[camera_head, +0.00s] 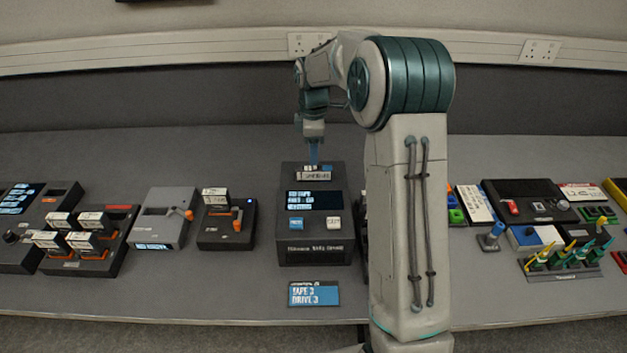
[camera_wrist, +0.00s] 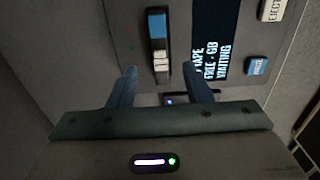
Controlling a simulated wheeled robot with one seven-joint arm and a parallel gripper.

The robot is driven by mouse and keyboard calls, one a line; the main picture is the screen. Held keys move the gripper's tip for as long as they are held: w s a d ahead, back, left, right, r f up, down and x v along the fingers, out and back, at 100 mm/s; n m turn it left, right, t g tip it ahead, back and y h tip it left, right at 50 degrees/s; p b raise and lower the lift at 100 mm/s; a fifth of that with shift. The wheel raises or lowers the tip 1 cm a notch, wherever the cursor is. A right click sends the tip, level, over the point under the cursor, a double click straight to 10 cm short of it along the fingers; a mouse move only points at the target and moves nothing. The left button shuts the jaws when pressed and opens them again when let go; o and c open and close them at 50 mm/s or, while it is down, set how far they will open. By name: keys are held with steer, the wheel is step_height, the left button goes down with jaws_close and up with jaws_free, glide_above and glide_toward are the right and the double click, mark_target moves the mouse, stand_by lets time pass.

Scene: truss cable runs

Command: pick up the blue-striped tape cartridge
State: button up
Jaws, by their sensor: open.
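My gripper (camera_wrist: 160,75) is open and empty, its two blue fingers pointing down at the central drive. In the head view my gripper (camera_head: 314,160) is above the back of that drive (camera_head: 317,248). A narrow block with a blue end and white bands (camera_wrist: 158,28) sits in a dark slot on the drive's top. It lies ahead of the fingertips in the wrist view, lined up with the gap between them. It looks like the blue-striped cartridge, but I cannot tell for certain.
The drive has a screen (camera_head: 314,201), a blue button (camera_head: 296,223) and a white button (camera_head: 334,223). Left stand a rack (camera_head: 75,266) of white-labelled cartridges, a grey unit (camera_head: 165,205) and a dark unit (camera_head: 227,236). A "TAPE 3 DRIVE 3" card (camera_head: 314,294) lies in front.

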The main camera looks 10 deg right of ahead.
mark_target(314, 167)
steer(key=shift+f+p, duration=0.85)
steer(key=shift+f, duration=2.55)
jaws_close()
